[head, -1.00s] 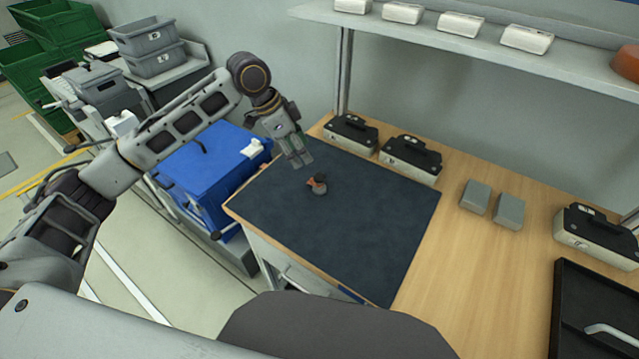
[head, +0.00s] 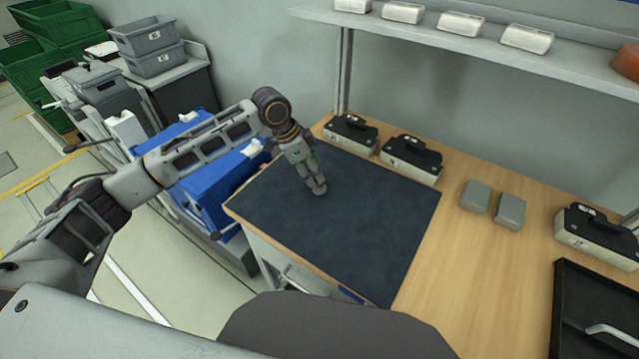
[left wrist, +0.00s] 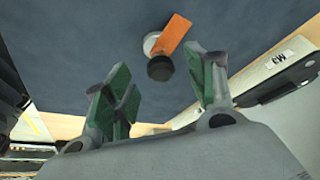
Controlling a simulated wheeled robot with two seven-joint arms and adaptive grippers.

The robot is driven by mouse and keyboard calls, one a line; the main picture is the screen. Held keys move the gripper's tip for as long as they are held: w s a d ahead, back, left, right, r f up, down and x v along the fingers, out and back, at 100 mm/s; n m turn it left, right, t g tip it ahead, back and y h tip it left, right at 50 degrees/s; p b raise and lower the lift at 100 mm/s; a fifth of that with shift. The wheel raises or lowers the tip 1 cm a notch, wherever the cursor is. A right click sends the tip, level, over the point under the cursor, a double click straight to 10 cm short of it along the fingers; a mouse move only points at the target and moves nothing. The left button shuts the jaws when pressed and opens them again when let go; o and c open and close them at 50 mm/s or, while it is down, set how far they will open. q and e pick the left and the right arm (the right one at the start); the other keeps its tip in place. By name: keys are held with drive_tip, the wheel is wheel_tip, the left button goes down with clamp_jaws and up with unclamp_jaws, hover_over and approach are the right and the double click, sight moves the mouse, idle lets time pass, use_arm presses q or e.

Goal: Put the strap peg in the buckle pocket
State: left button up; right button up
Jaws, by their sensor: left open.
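A small assembly sits on the dark mat (head: 370,225), with a grey round base (head: 319,192), an orange strip (left wrist: 175,33) and a black knob (left wrist: 160,68). I cannot tell which part is the strap peg and which the buckle pocket. My left gripper (head: 314,180) is right above it and hides most of it in the head view. In the left wrist view, my left gripper (left wrist: 160,72) is open, its green-padded fingers apart on either side of the knob. The knob does not look gripped. My right gripper is not in view.
Two black-topped cases (head: 350,133) (head: 410,158) stand behind the mat. Two grey blocks (head: 475,196) (head: 509,211), another case (head: 598,235) and a black tray (head: 590,315) lie to the right. A blue bin (head: 200,190) stands left of the table. The mat's right part is clear.

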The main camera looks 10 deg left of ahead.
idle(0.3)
use_arm(q)
drive_tip(key=shift+x, duration=2.6)
drive_tip(key=shift+d, duration=0.15)
drive_tip(key=shift+r, duration=0.1)
drive_tip(key=shift+c, duration=0.3)
clamp_jaws()
